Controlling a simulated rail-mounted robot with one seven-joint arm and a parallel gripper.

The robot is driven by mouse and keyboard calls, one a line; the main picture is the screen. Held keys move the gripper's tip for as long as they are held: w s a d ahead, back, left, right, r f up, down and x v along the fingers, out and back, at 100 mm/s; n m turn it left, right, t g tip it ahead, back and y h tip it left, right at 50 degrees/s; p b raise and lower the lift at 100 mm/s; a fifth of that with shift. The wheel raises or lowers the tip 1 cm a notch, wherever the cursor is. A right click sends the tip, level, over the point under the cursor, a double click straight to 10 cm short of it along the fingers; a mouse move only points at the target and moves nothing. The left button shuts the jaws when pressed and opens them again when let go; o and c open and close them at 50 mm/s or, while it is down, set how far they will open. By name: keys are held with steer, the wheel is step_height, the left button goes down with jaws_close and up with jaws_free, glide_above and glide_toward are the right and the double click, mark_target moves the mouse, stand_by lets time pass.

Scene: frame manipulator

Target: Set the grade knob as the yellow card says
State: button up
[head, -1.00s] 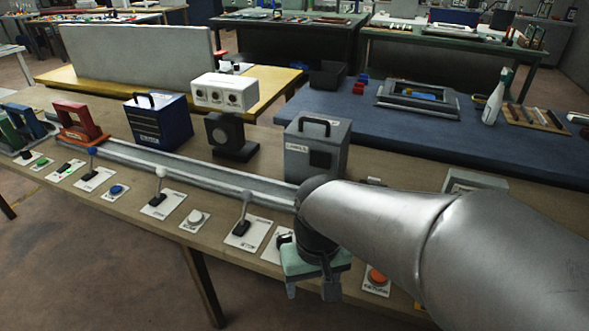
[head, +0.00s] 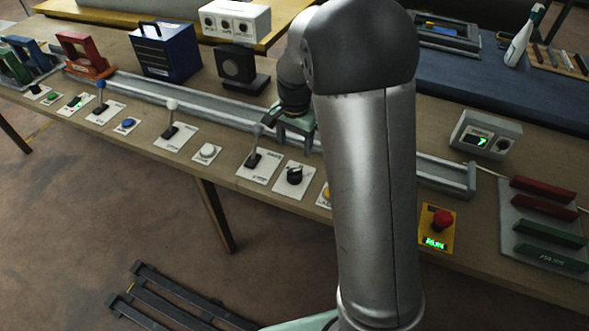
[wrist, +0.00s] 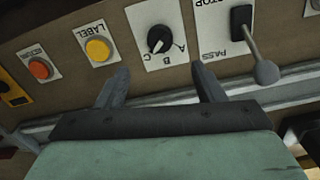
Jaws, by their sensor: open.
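The grade knob (head: 294,175) is a black round knob on a white plate at the bench's front edge. In the wrist view the knob (wrist: 158,40) shows letters A, B and C around its lower side. A light mark is on the knob, but I cannot tell surely which letter it meets. My gripper (wrist: 160,72) is open and empty, its fingertips apart on either side below the knob in the picture, not closed around it. In the head view my gripper (head: 297,130) is behind the knob, partly hidden by my arm. I cannot make out a yellow card with a setting.
A grey-ball lever (wrist: 266,73) stands close to the right finger in the wrist view. A yellow button (wrist: 97,49) and orange button (wrist: 39,68) lie left. A rail (head: 190,98) runs behind the controls. A red button (head: 442,220) sits on a yellow panel right of my arm.

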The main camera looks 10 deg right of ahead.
mark_target(295, 171)
step_height(295, 171, down, 12)
steer(key=shift+r+p, duration=0.15)
steer(key=shift+p, duration=0.25)
steer(key=c, duration=1)
